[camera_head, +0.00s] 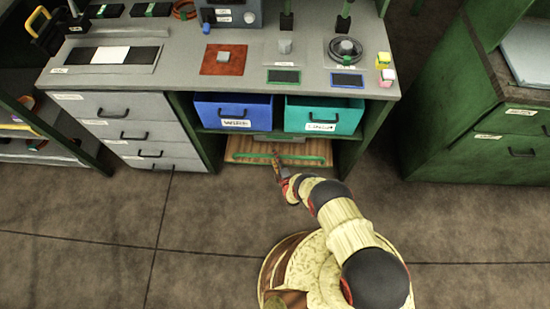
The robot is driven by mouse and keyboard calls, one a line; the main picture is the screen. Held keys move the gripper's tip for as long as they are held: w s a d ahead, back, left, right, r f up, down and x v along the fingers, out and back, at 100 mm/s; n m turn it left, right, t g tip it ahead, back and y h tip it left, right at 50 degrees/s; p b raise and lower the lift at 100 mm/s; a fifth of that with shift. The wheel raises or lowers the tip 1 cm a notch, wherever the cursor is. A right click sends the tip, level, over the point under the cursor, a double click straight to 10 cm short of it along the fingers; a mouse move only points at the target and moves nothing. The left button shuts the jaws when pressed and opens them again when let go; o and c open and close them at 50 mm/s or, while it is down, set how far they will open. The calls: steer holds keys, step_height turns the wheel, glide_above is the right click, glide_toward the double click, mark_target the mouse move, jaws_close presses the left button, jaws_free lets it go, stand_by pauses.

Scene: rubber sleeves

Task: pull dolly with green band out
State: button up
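The dolly (244,145) is a low wooden board with a green band (250,156) running along its front. It lies in the open bay under the workbench, below the blue and teal bins, with its front edge near the bay's opening. My gripper (276,159) is at the middle of the dolly's front, at or very close to the green band. It is too small here to tell whether the fingers are open or shut, or whether they touch the band. The back of the dolly is hidden under the bench.
A blue bin (233,112) and a teal bin (323,115) sit on the shelf above the dolly. Grey drawers (140,130) stand left of the bay and a green cabinet (470,150) stands to the right. The brown floor (190,240) in front is clear except for my base and arm.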

steer(key=shift+w+a, duration=0.1)
steer(key=shift+w, duration=0.05)
steer(key=shift+c, duration=0.2)
steer(key=shift+c, duration=0.5)
steer(key=c, duration=0.7)
jaws_close()
